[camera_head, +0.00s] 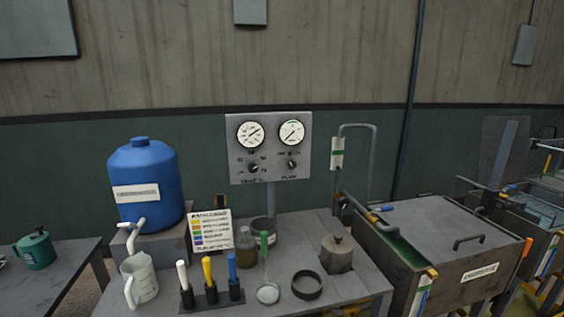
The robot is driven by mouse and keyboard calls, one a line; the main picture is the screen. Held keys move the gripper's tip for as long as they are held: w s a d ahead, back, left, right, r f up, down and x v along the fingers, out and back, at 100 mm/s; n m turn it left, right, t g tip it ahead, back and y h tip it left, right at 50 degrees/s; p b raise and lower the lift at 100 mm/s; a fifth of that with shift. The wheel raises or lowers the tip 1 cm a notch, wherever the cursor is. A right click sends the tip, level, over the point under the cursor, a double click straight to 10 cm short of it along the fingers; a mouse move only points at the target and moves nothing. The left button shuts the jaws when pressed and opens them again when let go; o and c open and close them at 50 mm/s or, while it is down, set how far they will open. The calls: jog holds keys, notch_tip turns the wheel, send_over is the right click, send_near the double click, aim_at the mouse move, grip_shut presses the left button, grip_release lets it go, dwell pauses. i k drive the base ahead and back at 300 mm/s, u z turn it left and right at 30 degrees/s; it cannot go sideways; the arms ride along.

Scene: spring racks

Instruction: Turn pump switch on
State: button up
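A grey control panel (270,177) stands on a post behind the workbench. It carries two round dial gauges, a left one (250,134) and a right one (292,133). Below them are two small dark rotary knobs. The right knob (292,164) sits over a label that seems to read PUMP, so it appears to be the pump switch. The left knob (253,168) has a blurred label and several marks around it. The small print and exact knob positions are too blurred to tell. My gripper is not in view.
A grey bench (330,288) stands before the panel. It holds a blue barrel (158,180), a measuring jug (140,278), colour-handled tools in a rack (211,298), a dark ring (307,285) and a lidded pot (338,253). A lidded tank (440,235) stands right. Space directly before the knobs is clear.

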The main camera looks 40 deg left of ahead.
aim_at(291, 164)
jog(key=u, duration=0.6)
jog(key=i, duration=0.9)
jog(key=u, duration=1.55)
jog(key=i, duration=0.5)
jog(key=u, duration=0.45)
